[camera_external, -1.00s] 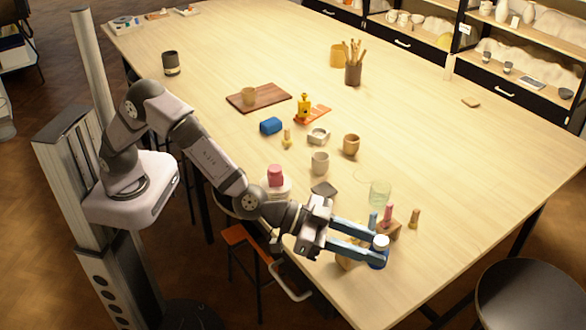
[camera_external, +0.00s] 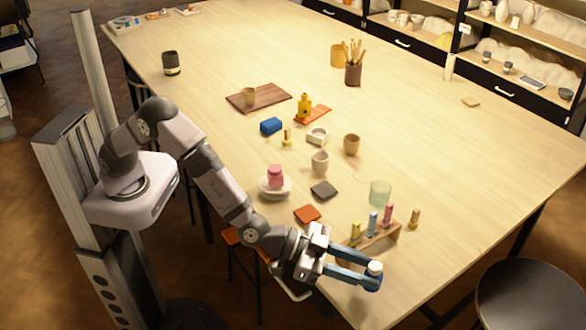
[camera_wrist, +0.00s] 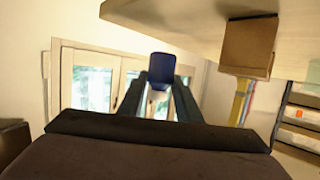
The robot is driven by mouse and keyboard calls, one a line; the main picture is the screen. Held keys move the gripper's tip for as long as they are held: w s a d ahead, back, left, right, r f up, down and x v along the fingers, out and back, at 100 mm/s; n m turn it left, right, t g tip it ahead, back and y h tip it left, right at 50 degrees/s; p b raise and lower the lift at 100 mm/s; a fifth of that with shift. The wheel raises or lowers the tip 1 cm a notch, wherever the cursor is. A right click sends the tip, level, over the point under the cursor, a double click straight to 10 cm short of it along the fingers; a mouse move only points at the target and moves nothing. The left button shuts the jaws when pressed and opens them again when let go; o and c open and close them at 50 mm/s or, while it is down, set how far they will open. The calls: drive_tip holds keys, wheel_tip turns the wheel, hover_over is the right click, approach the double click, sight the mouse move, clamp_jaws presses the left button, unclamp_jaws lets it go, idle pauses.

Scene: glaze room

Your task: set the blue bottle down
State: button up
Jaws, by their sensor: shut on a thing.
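My gripper (camera_external: 372,279) is shut on the blue bottle, whose white cap (camera_external: 375,267) shows between the fingertips in the external view. In the wrist view the dark blue bottle (camera_wrist: 161,68) sits between the ends of the two fingers (camera_wrist: 161,84). The fingers hide most of its body in the external view. There the bottle appears over the near corner of the wooden table (camera_external: 440,180), in front of the wooden rack. I cannot tell how far its base is from the tabletop.
A wooden rack (camera_external: 384,239) with yellow (camera_external: 355,233), blue (camera_external: 373,224) and pink (camera_external: 388,214) slim pieces stands just behind the gripper. A small wooden peg (camera_external: 414,219), a clear glass (camera_external: 380,193) and an orange tile (camera_external: 307,214) are nearby.

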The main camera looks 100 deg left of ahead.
drive_tip(key=shift+f, duration=1.85)
drive_tip(key=shift+f, duration=0.1)
drive_tip(key=shift+f, duration=0.15)
drive_tip(key=o, duration=1.1)
drive_tip(key=shift+r, duration=0.3)
drive_tip(key=b+v, duration=0.2)
drive_tip(key=v, duration=1)
drive_tip(key=shift+d, duration=0.1)
